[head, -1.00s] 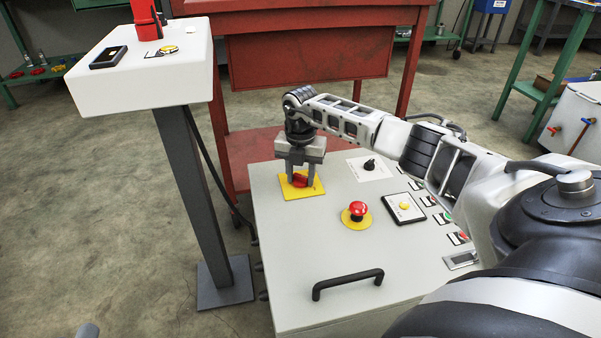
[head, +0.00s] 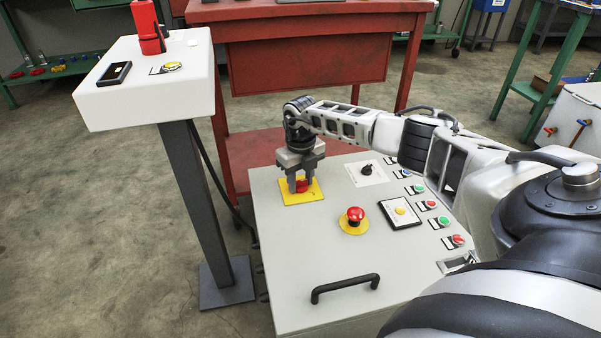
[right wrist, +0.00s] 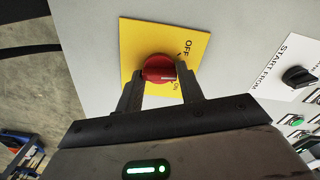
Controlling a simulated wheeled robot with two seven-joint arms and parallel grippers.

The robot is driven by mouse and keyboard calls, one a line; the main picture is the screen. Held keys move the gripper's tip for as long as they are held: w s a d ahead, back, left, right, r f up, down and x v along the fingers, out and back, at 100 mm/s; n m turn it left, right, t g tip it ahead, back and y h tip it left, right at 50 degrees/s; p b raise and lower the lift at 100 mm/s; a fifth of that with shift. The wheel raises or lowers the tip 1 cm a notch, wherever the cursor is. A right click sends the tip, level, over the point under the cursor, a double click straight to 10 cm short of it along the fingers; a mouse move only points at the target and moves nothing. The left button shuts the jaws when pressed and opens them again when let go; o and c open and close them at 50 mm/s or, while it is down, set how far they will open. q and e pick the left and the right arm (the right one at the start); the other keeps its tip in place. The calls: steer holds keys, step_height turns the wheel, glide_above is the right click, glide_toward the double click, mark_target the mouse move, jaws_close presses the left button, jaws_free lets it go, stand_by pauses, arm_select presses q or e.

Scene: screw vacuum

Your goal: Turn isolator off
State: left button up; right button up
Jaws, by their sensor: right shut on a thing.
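The isolator is a red rotary knob (head: 301,186) on a yellow plate (head: 290,198) at the far left of the grey panel top. A pale mark on the knob lies near the word ON. My right gripper (head: 302,188) points down over the plate and is shut on the knob. In the right wrist view its fingers (right wrist: 164,84) stand on either side of the knob. My left gripper is not in view.
The grey panel (head: 300,250) also carries a red emergency button (head: 354,216), a black selector (head: 367,170), a yellow button (head: 400,210), several coloured buttons and a black handle (head: 345,287). A white pedestal (head: 150,98) stands at left, a red bench (head: 305,55) behind.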

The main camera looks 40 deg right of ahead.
steer(key=n, duration=0.5)
steer(key=shift+d+n, duration=0.2)
steer(key=shift+n, duration=1)
steer(key=o, duration=1)
steer(key=shift+c, duration=0.2)
